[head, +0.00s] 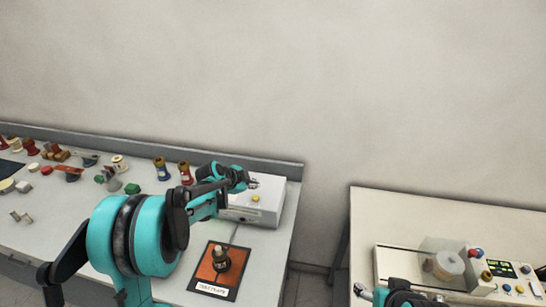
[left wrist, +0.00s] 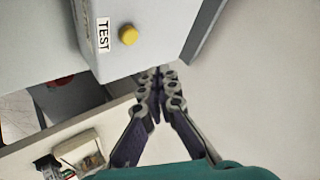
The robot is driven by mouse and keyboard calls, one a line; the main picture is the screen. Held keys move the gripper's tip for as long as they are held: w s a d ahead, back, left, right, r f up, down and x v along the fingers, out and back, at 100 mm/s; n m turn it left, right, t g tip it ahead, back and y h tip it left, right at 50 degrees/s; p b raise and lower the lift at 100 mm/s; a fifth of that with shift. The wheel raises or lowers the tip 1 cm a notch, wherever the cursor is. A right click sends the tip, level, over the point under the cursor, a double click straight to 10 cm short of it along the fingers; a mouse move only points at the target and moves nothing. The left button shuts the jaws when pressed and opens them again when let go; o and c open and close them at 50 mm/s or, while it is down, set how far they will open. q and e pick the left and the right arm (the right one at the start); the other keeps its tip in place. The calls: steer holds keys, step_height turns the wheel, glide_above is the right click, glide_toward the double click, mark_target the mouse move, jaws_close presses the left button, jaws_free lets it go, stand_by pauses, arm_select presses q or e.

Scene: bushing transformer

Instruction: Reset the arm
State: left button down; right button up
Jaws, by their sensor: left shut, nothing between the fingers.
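My left arm reaches from the lower left over the left table. Its gripper (head: 254,184) is at the white box (head: 262,210) with a yellow button (head: 255,198). The left wrist view shows the gripper's two fingers (left wrist: 157,78) closed together with nothing between them.
Several coloured parts stand along the left table (head: 50,225). A control panel machine (head: 400,262) is on the right table (head: 450,205), across a gap.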

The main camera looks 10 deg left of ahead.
arm_select(q)
steer(key=s+d+r+n+y+b, duration=0.1)
steer(key=s+d+n+b, duration=0.15)
steer(key=s, duration=0.55)
steer(key=s+d+r+n+y+b, duration=0.1)
steer(key=s+n+b, duration=0.3)
steer(key=s, duration=0.4)
steer(key=s+f+n+y+b, duration=0.1)
steer(key=s+f+n+b, duration=0.2)
steer(key=s, duration=0.6)
steer(key=s+f+n+g+y+b, duration=0.1)
steer(key=s+f+n+b, duration=0.2)
steer(key=s, duration=0.7)
step_height(320, 180, down, 2)
steer(key=shift+s+a+f+n, duration=0.2)
steer(key=shift+a+f+n, duration=0.1)
steer(key=shift+n, duration=0.55)
